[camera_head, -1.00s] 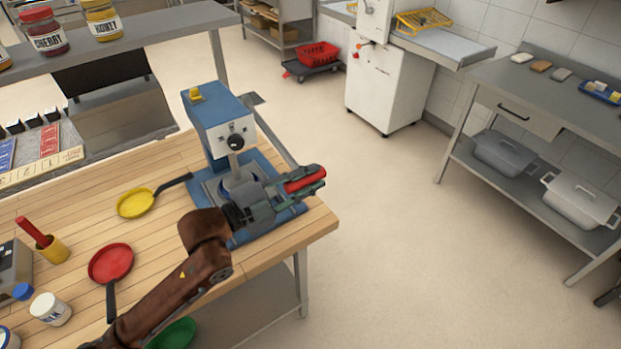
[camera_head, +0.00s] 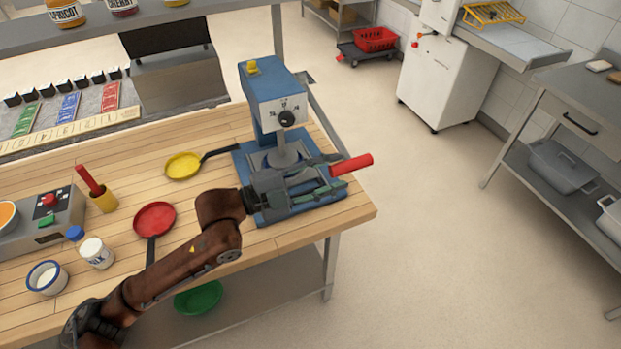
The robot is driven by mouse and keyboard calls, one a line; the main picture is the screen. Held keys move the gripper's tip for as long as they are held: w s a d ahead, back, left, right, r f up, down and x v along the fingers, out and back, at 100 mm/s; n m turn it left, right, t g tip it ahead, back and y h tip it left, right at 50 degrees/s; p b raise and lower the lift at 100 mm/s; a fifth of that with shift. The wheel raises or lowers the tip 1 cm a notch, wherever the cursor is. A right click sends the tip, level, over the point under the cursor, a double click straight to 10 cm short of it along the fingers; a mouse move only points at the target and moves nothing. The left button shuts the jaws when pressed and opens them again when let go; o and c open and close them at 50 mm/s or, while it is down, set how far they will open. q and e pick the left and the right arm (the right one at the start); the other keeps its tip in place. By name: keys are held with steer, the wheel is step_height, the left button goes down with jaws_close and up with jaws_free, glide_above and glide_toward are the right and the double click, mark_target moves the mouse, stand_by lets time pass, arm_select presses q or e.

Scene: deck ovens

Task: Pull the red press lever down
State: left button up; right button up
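The blue press (camera_head: 272,92) stands at the right end of the wooden table. It has a white front panel with a dark knob. Its red lever handle (camera_head: 354,163) sticks out to the right, low, near the height of the press base, tilted slightly up in the picture. My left gripper (camera_head: 338,174) is in front of the press, over its blue base. Its two fingers are apart, with the inner end of the red handle showing between or just beyond the fingertips; contact cannot be told. The lever's arm is mostly hidden by the gripper. My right gripper is out of view.
A yellow pan (camera_head: 184,165) and a red pan (camera_head: 155,218) lie left of the press. A milk bottle (camera_head: 96,252), a cup (camera_head: 47,278) and a control box (camera_head: 52,214) stand further left. Open floor lies right of the table.

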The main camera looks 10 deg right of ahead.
arm_select(q)
steer(key=s+a, duration=0.1)
steer(key=a, duration=0.5)
steer(key=shift+s+a+r, duration=0.15)
steer(key=shift+s+a, duration=0.1)
stand_by(0.3)
